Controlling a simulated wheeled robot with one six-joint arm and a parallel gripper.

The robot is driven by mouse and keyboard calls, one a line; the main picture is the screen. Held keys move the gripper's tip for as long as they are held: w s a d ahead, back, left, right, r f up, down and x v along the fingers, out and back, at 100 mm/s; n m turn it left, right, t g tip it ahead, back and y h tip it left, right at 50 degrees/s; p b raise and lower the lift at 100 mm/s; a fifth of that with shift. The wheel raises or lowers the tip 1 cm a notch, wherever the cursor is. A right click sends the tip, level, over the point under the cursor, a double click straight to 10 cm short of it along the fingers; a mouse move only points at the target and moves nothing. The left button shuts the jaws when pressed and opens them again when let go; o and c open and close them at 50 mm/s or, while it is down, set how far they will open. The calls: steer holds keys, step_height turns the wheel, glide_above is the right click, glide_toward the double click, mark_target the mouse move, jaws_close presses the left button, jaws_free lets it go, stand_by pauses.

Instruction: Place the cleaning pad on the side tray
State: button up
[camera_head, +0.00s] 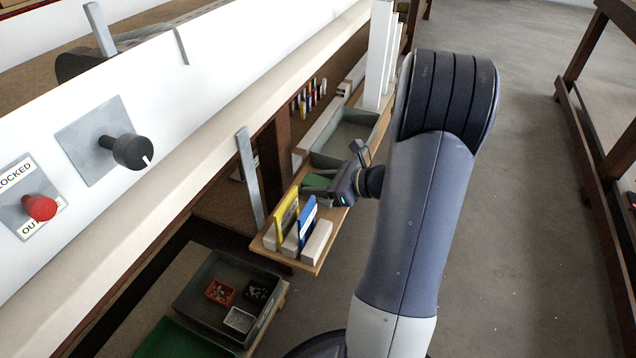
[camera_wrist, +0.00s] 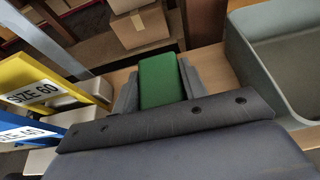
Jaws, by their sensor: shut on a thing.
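The green cleaning pad (camera_head: 316,181) is between the fingers of my gripper (camera_head: 325,188), over the wooden side board (camera_head: 272,251). In the wrist view the pad (camera_wrist: 160,82) is a green block with one dark finger on each side, and my gripper (camera_wrist: 159,88) is shut on it. The pad is over or on the board; I cannot tell whether it touches. A grey open tray (camera_head: 346,135) is just beyond, and it shows at the right of the wrist view (camera_wrist: 238,62). Which of these is the side tray is not marked.
A yellow SIZE 60 plate (camera_wrist: 42,84) and a blue plate (camera_head: 307,217) stand in pale blocks on the board's near end. A grey metal upright (camera_head: 250,180) rises beside it. A grey crate (camera_head: 205,270) with small bins is lower down.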

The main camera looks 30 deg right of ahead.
steer(key=o, duration=1)
steer(key=shift+r, duration=0.15)
steer(key=p+v, duration=0.4)
steer(key=v, duration=0.8)
